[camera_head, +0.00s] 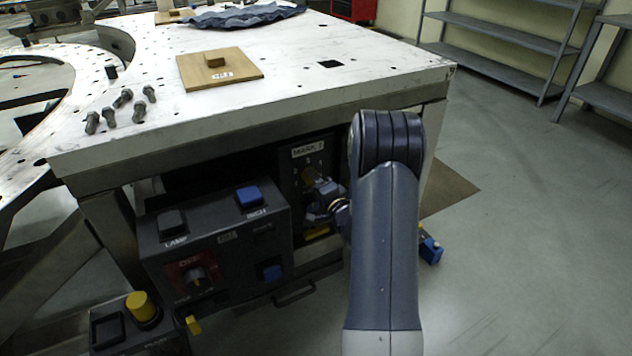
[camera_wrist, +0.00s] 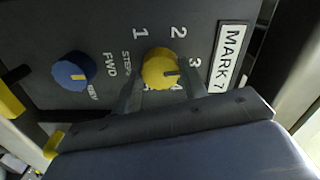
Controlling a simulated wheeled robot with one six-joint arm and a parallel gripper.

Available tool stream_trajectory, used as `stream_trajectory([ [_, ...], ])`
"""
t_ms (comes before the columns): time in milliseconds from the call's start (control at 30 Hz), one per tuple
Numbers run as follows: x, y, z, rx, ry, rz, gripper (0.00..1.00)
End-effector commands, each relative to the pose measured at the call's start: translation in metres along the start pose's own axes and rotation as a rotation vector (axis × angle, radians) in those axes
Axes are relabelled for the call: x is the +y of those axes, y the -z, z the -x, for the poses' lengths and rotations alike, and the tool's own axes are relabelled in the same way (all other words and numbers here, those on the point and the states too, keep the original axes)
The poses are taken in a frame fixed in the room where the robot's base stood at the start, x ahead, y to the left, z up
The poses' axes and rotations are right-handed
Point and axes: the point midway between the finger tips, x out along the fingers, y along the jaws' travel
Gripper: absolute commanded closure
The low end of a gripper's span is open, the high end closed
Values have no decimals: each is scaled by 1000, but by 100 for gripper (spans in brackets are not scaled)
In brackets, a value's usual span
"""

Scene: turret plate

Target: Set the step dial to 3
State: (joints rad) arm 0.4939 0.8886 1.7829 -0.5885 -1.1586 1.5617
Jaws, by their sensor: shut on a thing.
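The step dial (camera_wrist: 160,66) is a round yellow knob on a dark panel, with 1, 2 and 3 printed around it and a fourth mark partly hidden below. Its dark pointer line points to the right, roughly toward the 3; the exact alignment is hard to tell. My gripper (camera_wrist: 159,82) has one finger on each side of the knob and is shut on it. In the head view, my gripper (camera_head: 322,204) reaches the panel under the table, beneath the MARK 7 label (camera_head: 308,151), and partly hides the dial.
A blue FWD/REV knob (camera_wrist: 74,71) sits left of the dial. A dark control box (camera_head: 215,245) with LAMP and HIGH buttons stands left of my gripper. The white table (camera_head: 300,95) overhangs the panel. Open floor (camera_head: 520,240) lies to the right.

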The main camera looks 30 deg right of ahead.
Motion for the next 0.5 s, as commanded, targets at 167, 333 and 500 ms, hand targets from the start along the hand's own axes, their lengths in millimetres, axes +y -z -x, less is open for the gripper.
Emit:
stream_trajectory([
  [167,0,0,0,-1,0,-67,82],
  [333,0,0,0,-1,0,-99,82],
  [500,0,0,0,-1,0,-108,82],
])
